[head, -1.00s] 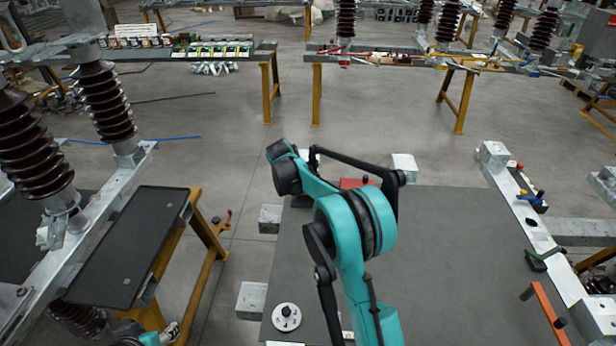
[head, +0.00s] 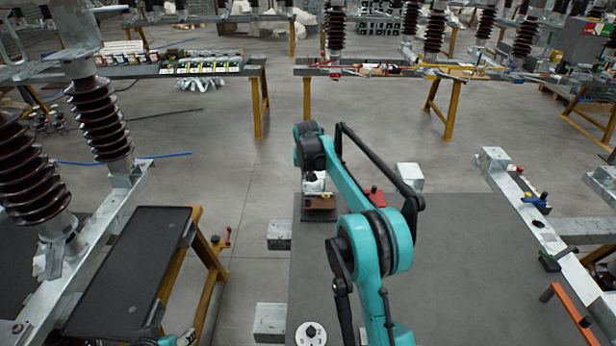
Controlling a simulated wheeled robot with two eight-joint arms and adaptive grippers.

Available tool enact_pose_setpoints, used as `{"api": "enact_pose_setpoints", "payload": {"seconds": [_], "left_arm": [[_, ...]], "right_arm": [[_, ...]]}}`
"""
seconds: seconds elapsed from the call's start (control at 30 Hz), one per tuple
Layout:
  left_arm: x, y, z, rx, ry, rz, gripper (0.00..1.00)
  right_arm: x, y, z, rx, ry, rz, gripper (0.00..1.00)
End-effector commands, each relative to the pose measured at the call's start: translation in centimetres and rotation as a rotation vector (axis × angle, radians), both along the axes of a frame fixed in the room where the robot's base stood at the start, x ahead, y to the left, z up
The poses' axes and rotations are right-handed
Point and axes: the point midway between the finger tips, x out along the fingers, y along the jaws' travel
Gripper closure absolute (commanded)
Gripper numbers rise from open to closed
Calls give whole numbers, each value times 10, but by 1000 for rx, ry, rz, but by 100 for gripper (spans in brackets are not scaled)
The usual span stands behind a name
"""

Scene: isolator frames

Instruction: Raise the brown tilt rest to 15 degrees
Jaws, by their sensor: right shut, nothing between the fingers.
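The brown tilt rest (head: 319,203) is a small brown block at the far left edge of the grey work surface (head: 450,270). It is partly hidden by my right wrist and gripper, so its tilt angle cannot be read. My right gripper (head: 315,186) hangs below the teal and black wrist, just above or at the brown rest. It is shut and holds nothing; whether it touches the rest cannot be told. Only a teal bit of my left arm shows at the bottom left edge; its gripper is not clearly in view.
A red block (head: 375,196) lies just right of the rest, behind my right forearm. A white dial (head: 311,334) is at the near edge. A black tray table (head: 130,270) and brown insulators (head: 100,115) stand left. The right half of the surface is clear up to a metal rail (head: 540,235).

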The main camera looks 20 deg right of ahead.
Motion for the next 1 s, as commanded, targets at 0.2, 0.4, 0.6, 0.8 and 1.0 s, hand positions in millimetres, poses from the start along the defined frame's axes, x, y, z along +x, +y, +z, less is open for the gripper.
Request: {"api": "enact_pose_setpoints", "payload": {"seconds": [0.2,0.4,0.6,0.8,1.0], "left_arm": [[0,0,-21,0,0,0,49],[0,0,-35,0,0,0,49],[0,0,-38,0,0,0,49],[0,0,-38,0,0,0,49],[0,0,-33,0,0,0,49]], "right_arm": [[19,-6,-46,0,0,1,100],[7,-2,-71,-1,0,2,100],[4,-1,-77,-2,0,1,100],[4,-1,-76,-2,0,1,100],[4,-1,-82,-2,0,1,100]]}}
